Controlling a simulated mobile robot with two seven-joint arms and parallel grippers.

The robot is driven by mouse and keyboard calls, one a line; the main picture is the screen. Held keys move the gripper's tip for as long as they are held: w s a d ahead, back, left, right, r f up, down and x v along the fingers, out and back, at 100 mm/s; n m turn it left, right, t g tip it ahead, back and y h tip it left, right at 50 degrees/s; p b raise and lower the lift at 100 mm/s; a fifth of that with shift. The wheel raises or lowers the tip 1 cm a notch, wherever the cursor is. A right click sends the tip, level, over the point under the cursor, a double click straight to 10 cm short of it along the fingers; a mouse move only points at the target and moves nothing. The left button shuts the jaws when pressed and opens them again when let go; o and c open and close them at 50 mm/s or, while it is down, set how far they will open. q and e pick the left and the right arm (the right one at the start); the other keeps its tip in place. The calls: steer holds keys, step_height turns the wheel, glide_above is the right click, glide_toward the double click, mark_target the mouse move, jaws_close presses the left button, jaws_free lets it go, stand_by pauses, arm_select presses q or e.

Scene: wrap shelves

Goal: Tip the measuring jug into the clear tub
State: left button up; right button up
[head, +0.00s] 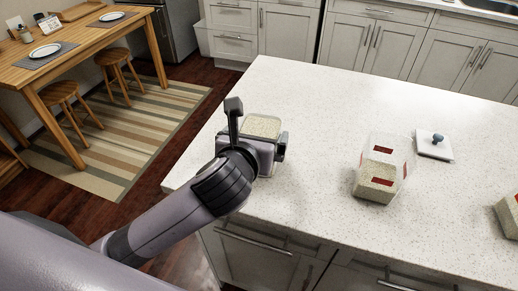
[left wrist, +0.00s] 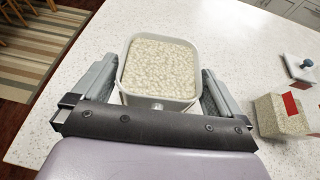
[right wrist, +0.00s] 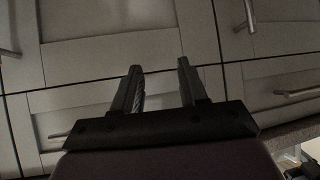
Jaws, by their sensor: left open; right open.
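The measuring jug (head: 262,127) looks like a squarish pale-rimmed container filled nearly to the rim with pale grain. It stands upright near the counter's left end, partly hidden by my left gripper (head: 264,146). In the left wrist view the jug (left wrist: 158,98) sits between the two open fingers, with a finger on either side; I cannot tell whether they touch it. The clear tub (head: 385,152), see-through with red labels and grain in its lower part, stands open to the right. My right gripper (right wrist: 160,75) is open and empty in front of cabinet fronts.
A white square lid with a blue knob (head: 436,144) lies behind and right of the tub. Another grain-filled container (head: 510,215) is cut off at the right edge. The pale speckled counter (head: 320,110) is clear between jug and tub. Cabinets (right wrist: 100,75) face the right gripper closely.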

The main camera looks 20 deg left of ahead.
arm_select(q)
steer(key=shift+w+f, duration=0.15)
steer(key=shift+w, duration=0.2)
steer(key=c, duration=1.5)
steer(key=shift+c, duration=0.5)
steer(key=shift+r, duration=0.2)
